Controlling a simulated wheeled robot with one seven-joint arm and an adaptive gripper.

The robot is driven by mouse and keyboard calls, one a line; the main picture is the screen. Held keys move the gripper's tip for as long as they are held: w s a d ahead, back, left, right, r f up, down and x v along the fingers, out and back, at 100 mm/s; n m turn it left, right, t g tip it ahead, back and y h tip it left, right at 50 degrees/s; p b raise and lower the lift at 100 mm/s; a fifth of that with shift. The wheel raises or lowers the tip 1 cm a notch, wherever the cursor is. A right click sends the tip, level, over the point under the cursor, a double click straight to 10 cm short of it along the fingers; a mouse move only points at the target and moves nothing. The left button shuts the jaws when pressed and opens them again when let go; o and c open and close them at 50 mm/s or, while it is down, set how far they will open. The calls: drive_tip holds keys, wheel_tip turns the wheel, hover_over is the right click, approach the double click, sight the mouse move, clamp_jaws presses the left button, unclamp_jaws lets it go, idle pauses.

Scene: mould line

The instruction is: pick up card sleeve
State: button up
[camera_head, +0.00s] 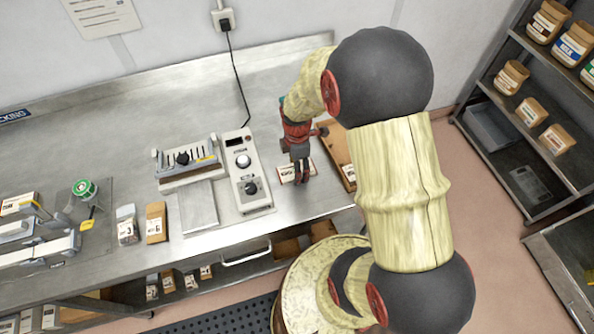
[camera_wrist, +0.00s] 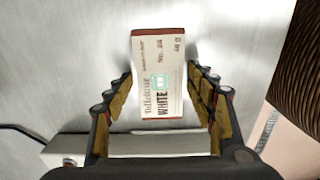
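The card sleeve (camera_wrist: 160,60) is a flat white packet with brown ends and the word WHITE on it. It lies on the steel bench. In the head view the card sleeve (camera_head: 287,174) shows beside my fingers, partly hidden by them. My gripper (camera_head: 302,182) points down over its right part. In the wrist view my gripper (camera_wrist: 161,76) is open, with one finger on each side of the sleeve and a gap at both sides. I cannot tell how high the fingertips are above the bench.
A brown wooden tray (camera_head: 329,140) lies just right of my gripper, near the bench edge. A grey control box (camera_head: 250,189) with knobs stands to the left. Further left are a slotted device (camera_head: 188,160) and small packets (camera_head: 156,222). A shelf with jars (camera_head: 510,78) stands at right.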

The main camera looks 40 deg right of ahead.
drive_tip(key=c, duration=0.8)
